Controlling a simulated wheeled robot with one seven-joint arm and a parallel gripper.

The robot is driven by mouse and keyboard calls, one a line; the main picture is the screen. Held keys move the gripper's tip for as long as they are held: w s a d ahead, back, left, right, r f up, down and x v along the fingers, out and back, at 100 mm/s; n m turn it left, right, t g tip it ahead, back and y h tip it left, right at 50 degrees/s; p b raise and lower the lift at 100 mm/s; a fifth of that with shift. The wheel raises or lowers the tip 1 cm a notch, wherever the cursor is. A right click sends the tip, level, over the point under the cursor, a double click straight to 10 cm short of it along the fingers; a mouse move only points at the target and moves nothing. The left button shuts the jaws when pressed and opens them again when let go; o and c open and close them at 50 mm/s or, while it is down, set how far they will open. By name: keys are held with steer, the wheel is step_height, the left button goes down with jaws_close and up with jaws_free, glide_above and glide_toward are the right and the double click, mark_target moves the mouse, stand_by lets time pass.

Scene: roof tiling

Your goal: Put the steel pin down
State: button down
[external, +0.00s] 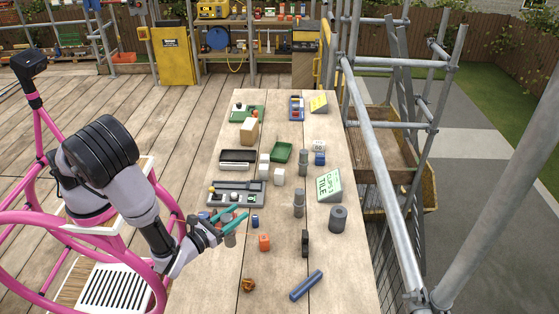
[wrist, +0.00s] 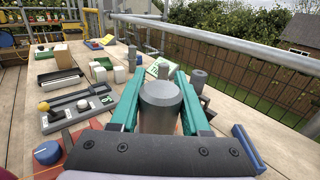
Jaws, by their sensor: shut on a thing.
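My gripper (external: 234,219), with teal fingers, is over the left part of the wooden table (external: 210,284). It is shut on the steel pin (wrist: 160,110), a plain grey cylinder that stands upright between the fingers in the wrist view. In the external view the pin (external: 230,239) shows partly below the fingers. I cannot tell whether its lower end touches the table.
Close by are a grey tray with a lever (external: 238,193), a blue piece (external: 255,221) and an orange block (external: 264,242). Grey cylinders (external: 299,204), a dark cylinder (external: 338,220) and a tile box (external: 329,186) stand right. A blue bar (external: 306,286) lies in front. Scaffold rails (external: 374,150) border the right.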

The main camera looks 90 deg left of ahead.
steer(key=w+a+r+n+g+y, duration=0.1)
steer(key=w+a+n+g+y, duration=0.35)
steer(key=a, duration=1.25)
steer(key=w+a+g+h, duration=0.15)
steer(key=w+a, duration=0.55)
steer(key=a, duration=1)
steer(key=s+a+r+n+g, duration=0.1)
steer(key=s+a+r+g, duration=0.3)
steer(key=a, duration=0.9)
steer(key=s+a+r+n+y, duration=0.15)
steer(key=s+a, duration=0.45)
steer(key=a, duration=0.6)
steer(key=s+a+r+n+g, duration=0.1)
steer(key=s+a+r+g, duration=0.3)
steer(key=a, duration=0.9)
step_height(320, 180, down, 10)
steer(key=s+t, duration=0.1)
steer(key=t, duration=0.1)
steer(key=shift+s+a+f, duration=0.2)
steer(key=shift+s+a, duration=0.05)
steer(key=shift+a, duration=0.2)
steer(key=shift+f, duration=0.15)
steer(key=shift+c, duration=1.9)
jaws_free()
